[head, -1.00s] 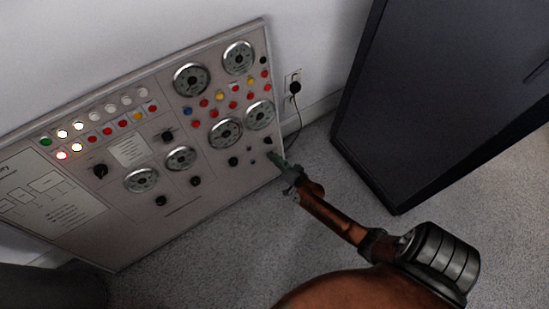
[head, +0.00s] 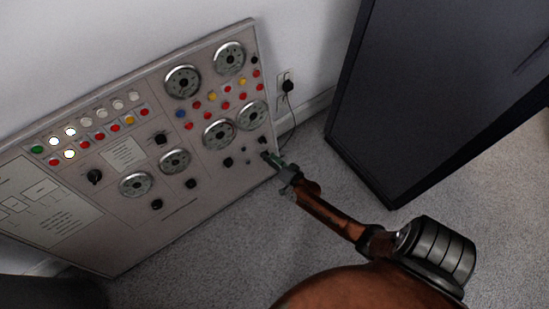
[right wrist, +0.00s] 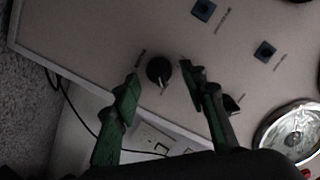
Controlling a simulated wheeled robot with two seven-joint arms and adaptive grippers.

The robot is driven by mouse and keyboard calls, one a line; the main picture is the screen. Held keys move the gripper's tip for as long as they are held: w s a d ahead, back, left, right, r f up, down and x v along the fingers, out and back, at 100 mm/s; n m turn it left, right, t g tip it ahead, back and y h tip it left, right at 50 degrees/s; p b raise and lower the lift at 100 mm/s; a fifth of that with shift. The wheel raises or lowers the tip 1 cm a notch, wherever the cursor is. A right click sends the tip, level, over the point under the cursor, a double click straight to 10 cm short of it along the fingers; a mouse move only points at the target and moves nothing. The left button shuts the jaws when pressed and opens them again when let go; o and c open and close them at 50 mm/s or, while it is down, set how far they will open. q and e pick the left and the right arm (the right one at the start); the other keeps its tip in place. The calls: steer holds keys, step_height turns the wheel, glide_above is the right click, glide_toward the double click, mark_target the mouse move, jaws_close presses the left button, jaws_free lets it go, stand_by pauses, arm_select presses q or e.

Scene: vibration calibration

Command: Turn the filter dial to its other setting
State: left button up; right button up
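A round black dial with a pale pointer mark (right wrist: 160,72) sits on the panel face in the right wrist view. Its label is too small to read, so I cannot confirm that it is the filter dial. My right gripper (right wrist: 161,76) is open, with one green finger on each side of this dial and visible gaps to both. In the head view the right gripper (head: 272,160) is at the panel's lower right corner and hides part of that area. The control panel (head: 100,240) leans against the wall. My left gripper is in neither view.
Another black knob (right wrist: 232,103) is partly behind the right-hand finger. A large gauge (right wrist: 292,135) is farther right. A wall socket with a plug (head: 288,86) is beside the panel. A dark cabinet (head: 420,100) stands on the right, with carpet between.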

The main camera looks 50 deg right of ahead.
steer(key=v, duration=1.1)
steer(key=shift+s, duration=0.4)
steer(key=shift+r, duration=0.1)
